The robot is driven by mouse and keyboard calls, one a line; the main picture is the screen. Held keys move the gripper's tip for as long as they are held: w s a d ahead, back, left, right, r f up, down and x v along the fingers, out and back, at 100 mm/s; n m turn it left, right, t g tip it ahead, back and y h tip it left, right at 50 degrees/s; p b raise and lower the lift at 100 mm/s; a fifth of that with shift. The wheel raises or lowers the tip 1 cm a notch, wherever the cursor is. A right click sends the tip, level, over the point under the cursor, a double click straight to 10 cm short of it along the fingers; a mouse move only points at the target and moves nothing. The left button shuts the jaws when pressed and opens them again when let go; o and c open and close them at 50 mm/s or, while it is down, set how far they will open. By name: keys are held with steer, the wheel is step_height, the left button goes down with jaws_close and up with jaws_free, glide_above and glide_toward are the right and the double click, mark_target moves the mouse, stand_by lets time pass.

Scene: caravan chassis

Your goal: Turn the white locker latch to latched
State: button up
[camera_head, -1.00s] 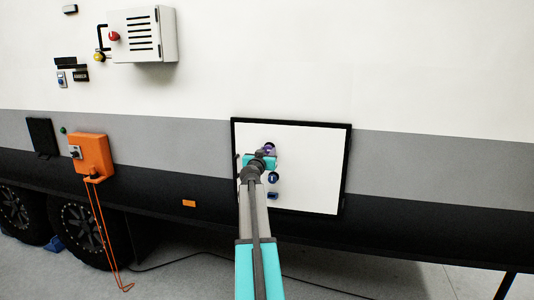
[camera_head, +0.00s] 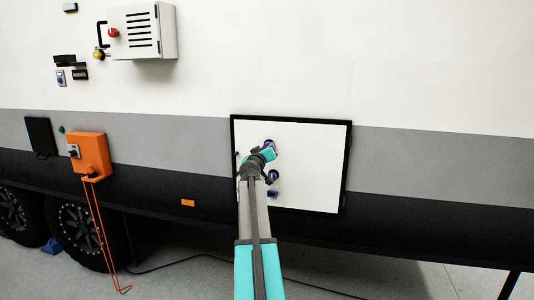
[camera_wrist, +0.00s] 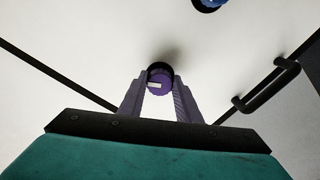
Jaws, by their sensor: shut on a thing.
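The white locker door (camera_head: 315,165) has a black frame and sits low on the caravan wall. A round purple latch knob (camera_wrist: 160,84) with a dark rim and a small white mark shows in the wrist view. My gripper (camera_wrist: 160,92) is shut on this knob, one finger on each side. In the head view my gripper (camera_head: 268,149) is tilted at the upper left of the door and partly hides the knob (camera_head: 269,143). The door frame runs slantwise in the wrist view.
A blue round fitting (camera_head: 273,176) and a blue piece (camera_head: 272,194) sit below on the door. A black bar handle (camera_wrist: 268,87) is at the right in the wrist view. An orange box (camera_head: 88,154) with a hanging cable and a white vented box (camera_head: 140,32) are to the left.

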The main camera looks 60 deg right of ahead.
steer(key=shift+s+d+n+p, duration=0.1)
steer(key=shift+n+p, duration=0.3)
steer(key=shift+n, duration=5.8)
steer(key=shift+f, duration=0.1)
steer(key=o, duration=1.1)
steer(key=shift+c, duration=0.2)
steer(key=b+v, duration=0.3)
steer(key=v, duration=1.1)
